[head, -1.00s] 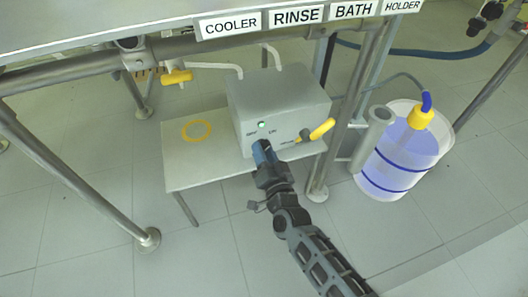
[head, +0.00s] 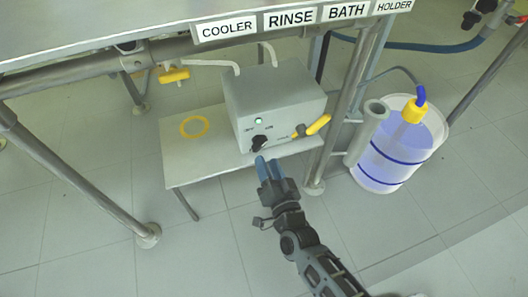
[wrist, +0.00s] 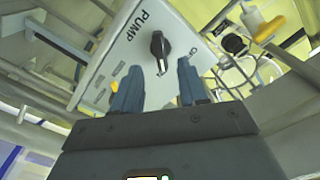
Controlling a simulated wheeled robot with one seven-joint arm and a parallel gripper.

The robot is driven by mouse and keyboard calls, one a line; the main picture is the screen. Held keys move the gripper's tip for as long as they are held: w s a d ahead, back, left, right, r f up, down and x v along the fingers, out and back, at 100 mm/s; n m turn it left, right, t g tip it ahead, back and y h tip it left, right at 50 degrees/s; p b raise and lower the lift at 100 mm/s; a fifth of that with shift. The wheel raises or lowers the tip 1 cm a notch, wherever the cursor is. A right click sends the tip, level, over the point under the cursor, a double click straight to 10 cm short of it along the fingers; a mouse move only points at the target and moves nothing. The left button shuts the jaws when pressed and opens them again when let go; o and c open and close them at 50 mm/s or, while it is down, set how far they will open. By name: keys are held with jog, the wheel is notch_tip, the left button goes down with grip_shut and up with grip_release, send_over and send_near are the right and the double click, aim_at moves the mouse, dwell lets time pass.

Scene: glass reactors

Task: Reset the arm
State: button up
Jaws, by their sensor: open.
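My gripper (head: 268,168) is open and empty, with blue fingers, just in front of the grey pump box (head: 275,98). In the wrist view the fingers (wrist: 157,88) stand apart, short of the black knob (wrist: 160,50) on the face marked PUMP. In the head view the knob (head: 259,143) shows just beyond the fingertips, apart from them. A small green light (head: 258,121) glows above the knob.
The pump box stands on a low white table (head: 178,170) with a yellow ring (head: 194,127). A yellow-handled valve (head: 318,125) is at the box's right. A container of bluish liquid (head: 395,155) stands right, behind a metal post (head: 345,95). The bench (head: 100,28) overhangs above.

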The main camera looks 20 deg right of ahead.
jog(key=shift+s, duration=0.8)
jog(key=s+d+r+n+g, duration=0.1)
jog(key=s+d+r+n, duration=0.15)
jog(key=s, duration=0.65)
jog(key=s+d+r+n, duration=0.1)
jog(key=s+r, duration=0.3)
jog(key=s, duration=0.6)
jog(key=s+d+r+n+g, duration=0.15)
jog(key=s+r, duration=0.25)
jog(key=s, duration=0.5)
jog(key=s+d+r+n+p, duration=0.1)
jog(key=s+d+r+n, duration=0.2)
jog(key=s+r, duration=0.7)
notch_tip(320, 180, up, 31)
jog(key=w+p, duration=0.2)
jog(key=p, duration=2.6)
jog(key=shift+a+f+g+p, duration=0.2)
jog(key=shift+a+g+p, duration=0.05)
jog(key=shift+g+p, duration=0.15)
